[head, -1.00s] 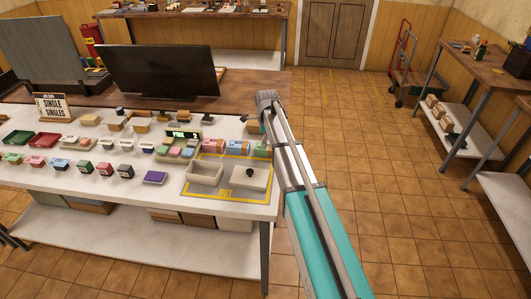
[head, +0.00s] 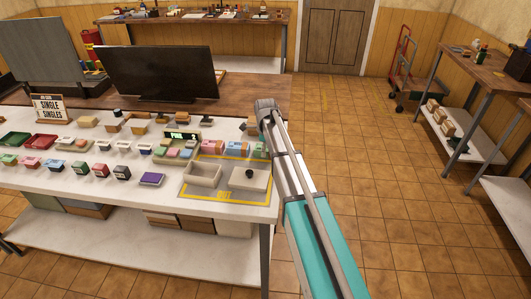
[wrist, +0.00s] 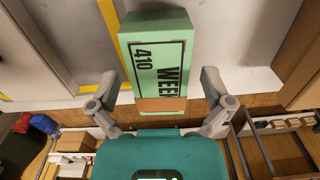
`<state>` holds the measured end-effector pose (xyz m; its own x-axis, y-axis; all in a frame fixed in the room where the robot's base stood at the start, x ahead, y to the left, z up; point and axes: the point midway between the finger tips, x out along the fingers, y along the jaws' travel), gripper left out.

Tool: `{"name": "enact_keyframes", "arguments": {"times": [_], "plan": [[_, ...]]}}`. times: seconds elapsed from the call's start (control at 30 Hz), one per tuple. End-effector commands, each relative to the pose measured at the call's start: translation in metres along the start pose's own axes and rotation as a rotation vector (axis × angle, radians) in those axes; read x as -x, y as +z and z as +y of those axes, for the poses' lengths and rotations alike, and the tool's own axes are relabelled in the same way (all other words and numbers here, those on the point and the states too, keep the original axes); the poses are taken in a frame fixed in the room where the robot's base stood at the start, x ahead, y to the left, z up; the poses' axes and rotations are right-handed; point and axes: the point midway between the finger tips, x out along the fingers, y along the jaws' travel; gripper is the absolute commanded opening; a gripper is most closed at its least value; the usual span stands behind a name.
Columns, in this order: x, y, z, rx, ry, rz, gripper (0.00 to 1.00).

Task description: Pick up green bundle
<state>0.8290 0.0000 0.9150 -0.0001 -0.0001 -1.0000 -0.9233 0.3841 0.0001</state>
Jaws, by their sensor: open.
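In the head view the green bundle (head: 259,152) shows at the right end of the white table, partly hidden by my arm. My fingertips are hidden in the head view.
The white table (head: 120,190) holds several rows of small boxes and bundles. A dark monitor (head: 158,72) stands behind.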

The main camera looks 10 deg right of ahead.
Motion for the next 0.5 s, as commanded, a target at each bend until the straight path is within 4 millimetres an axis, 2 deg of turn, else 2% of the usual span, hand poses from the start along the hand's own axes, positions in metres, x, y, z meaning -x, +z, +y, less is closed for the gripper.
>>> {"name": "enact_keyframes", "arguments": {"times": [0.2,0.5], "plan": [[0.0,-0.0002,0.0,0.0,0.0,0.0,1.0],[0.0,-0.0003,-0.0001,0.0,0.0,0.0,0.44]]}}
